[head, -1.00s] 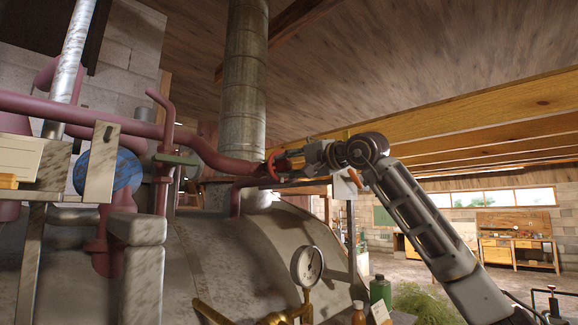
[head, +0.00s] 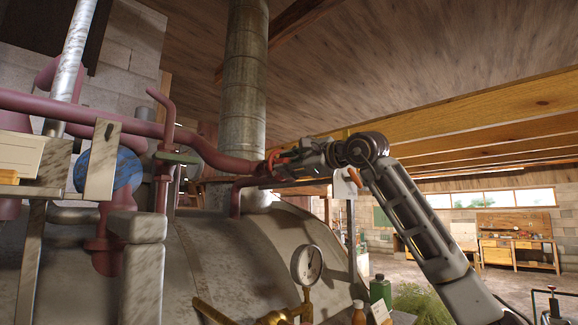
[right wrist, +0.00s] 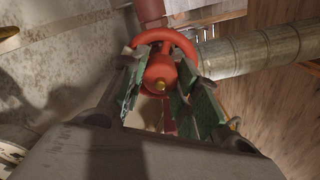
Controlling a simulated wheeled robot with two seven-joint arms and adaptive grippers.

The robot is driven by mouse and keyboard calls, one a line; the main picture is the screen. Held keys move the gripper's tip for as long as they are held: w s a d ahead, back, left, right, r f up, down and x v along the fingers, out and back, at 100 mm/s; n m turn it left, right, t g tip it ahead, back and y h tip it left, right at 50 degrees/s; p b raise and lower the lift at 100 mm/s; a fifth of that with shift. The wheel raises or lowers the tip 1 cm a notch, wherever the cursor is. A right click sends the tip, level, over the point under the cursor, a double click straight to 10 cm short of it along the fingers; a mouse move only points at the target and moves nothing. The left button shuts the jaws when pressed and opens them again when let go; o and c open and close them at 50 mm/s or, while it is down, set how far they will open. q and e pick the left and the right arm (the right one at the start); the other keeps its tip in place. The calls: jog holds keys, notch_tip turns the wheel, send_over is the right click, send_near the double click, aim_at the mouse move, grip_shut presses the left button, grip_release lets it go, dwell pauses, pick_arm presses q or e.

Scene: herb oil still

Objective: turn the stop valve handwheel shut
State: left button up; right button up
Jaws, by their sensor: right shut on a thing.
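The red stop valve handwheel (right wrist: 182,38) shows in the right wrist view, with its round hub and a small brass nut in the middle. In the head view the handwheel (head: 271,162) is small and partly hidden by my right gripper, at the end of the dull red pipe. My right gripper (right wrist: 163,85) has its green-padded fingers on either side of the wheel and is shut on it. In the head view this gripper (head: 280,158) reaches the wheel from the right. My left gripper is not in view.
A dull red pipe (head: 205,150) runs to the valve above the big grey still body (head: 240,255). A metal flue (head: 245,80) rises behind. Open room lies at the right.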

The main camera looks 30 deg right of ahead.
jog(key=m+b, duration=0.1)
jog(key=m, duration=0.8)
jog(key=m+b, duration=0.2)
jog(key=m, duration=0.7)
jog(key=m+b, duration=0.2)
jog(key=m, duration=0.7)
jog(key=shift+a+f, duration=0.25)
dwell(0.5)
jog(key=o, duration=0.7)
jog(key=shift+c, duration=0.2)
jog(key=o, duration=0.3)
jog(key=shift+r, duration=0.15)
jog(key=shift+o, duration=0.2)
